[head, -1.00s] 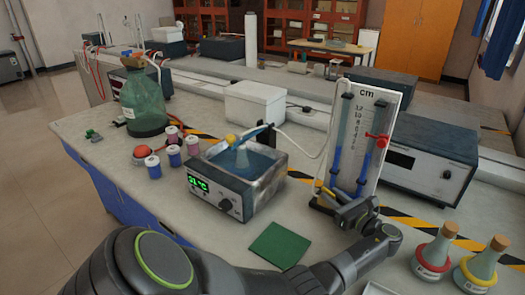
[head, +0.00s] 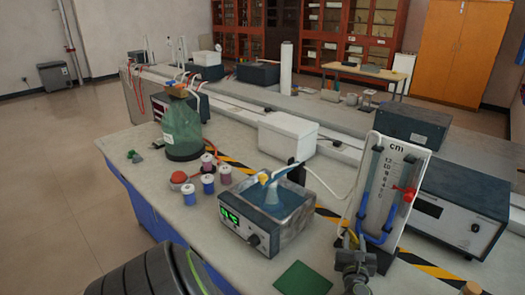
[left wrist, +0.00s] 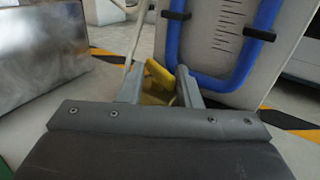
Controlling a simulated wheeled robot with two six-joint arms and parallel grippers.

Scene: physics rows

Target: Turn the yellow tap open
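The yellow tap (left wrist: 158,74) shows in the left wrist view between the two fingers of my left gripper (left wrist: 160,82). The fingers stand apart, one on each side of it, with some gap visible; contact is unclear. In the head view my left gripper (head: 352,245) is at the foot of the U-tube gauge board (head: 412,165), and only a little yellow shows beside it. The gripper hides most of the tap there. A blue-filled U-tube (left wrist: 218,82) rises behind the tap. My right gripper is not in view.
A water bath (head: 262,228) with a green display holds a flask, left of the gauge. A green pad (head: 303,279) lies in front. A grey instrument box (head: 455,210) stands right of the gauge. A large green bottle (head: 183,130) and several small jars are further left.

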